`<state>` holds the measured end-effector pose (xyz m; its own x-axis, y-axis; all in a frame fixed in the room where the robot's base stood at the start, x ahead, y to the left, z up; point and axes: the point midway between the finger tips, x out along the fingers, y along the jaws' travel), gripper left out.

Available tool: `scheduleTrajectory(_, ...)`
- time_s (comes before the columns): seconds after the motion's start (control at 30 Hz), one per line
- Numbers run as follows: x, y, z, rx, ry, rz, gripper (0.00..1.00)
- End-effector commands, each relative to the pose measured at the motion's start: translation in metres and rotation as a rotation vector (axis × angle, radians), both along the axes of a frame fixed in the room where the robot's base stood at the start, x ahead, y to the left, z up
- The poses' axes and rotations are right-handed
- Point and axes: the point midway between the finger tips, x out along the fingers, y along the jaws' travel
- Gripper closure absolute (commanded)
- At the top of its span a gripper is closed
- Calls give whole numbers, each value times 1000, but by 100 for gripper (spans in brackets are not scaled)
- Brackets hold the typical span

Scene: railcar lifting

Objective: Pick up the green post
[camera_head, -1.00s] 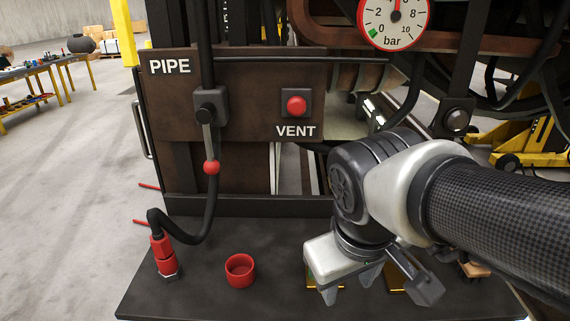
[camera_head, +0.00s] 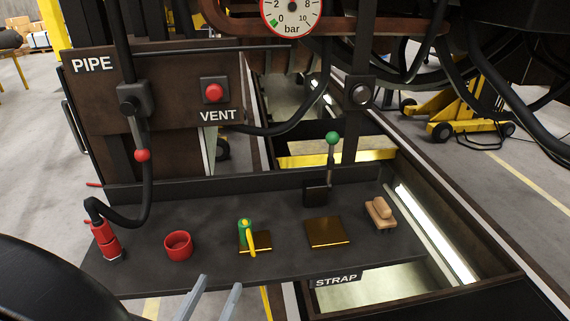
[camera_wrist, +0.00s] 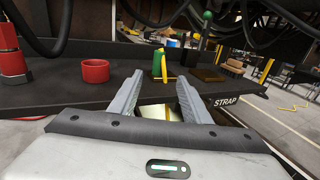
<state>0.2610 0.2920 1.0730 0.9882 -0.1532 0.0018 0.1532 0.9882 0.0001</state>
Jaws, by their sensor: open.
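The green post (camera_head: 243,231) stands upright on the dark shelf, with a yellow strip beside it at its right, on or by a small brass-edged dark plate. In the wrist view the green post (camera_wrist: 157,64) shows beyond and between my fingertips. My gripper (camera_head: 215,281) is open and empty, in front of the shelf's near edge and short of the post. In the wrist view my gripper (camera_wrist: 158,78) has its two grey fingers spread apart.
The dark shelf (camera_head: 150,273) also bears a red cup (camera_head: 178,246), a red hose fitting (camera_head: 106,241), a second brass-edged plate (camera_head: 326,231), a green-knobbed lever (camera_head: 332,139) and a wooden-handled block (camera_head: 380,212). A black hose hangs at the left.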

Motion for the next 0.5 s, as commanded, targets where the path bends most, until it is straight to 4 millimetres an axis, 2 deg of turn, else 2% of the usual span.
scheduleTrajectory(0.5,100,-17,1,-1,-1,-5,56)
